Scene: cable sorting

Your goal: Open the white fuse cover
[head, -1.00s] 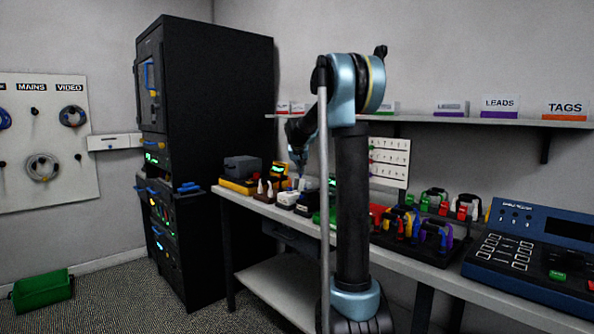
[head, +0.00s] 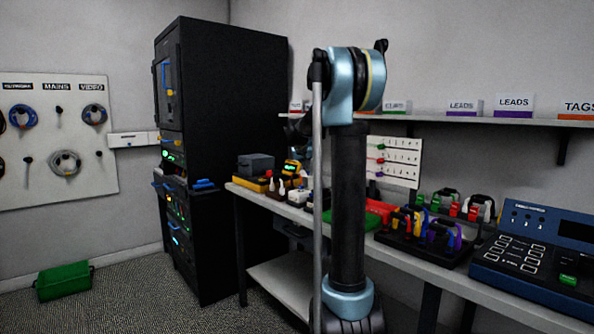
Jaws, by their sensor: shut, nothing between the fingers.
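A small white block (head: 299,196) sits on a dark base on the bench, just left of my upright arm. It may be the white fuse cover, but it is too small and too partly hidden to tell if it is open or shut. Smaller pale pieces (head: 277,187) stand to its left. My arm stands in front of the bench and hides part of it. A dark part of my arm shows above the bench, left of the upright link. My gripper itself is hidden behind the arm.
A black cabinet (head: 225,130) stands left of the bench (head: 410,268). A dark tray (head: 425,250) with coloured connectors and a blue console (head: 540,245) lie to the right. A shelf (head: 440,119) runs above. A green bin (head: 63,282) sits on the floor.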

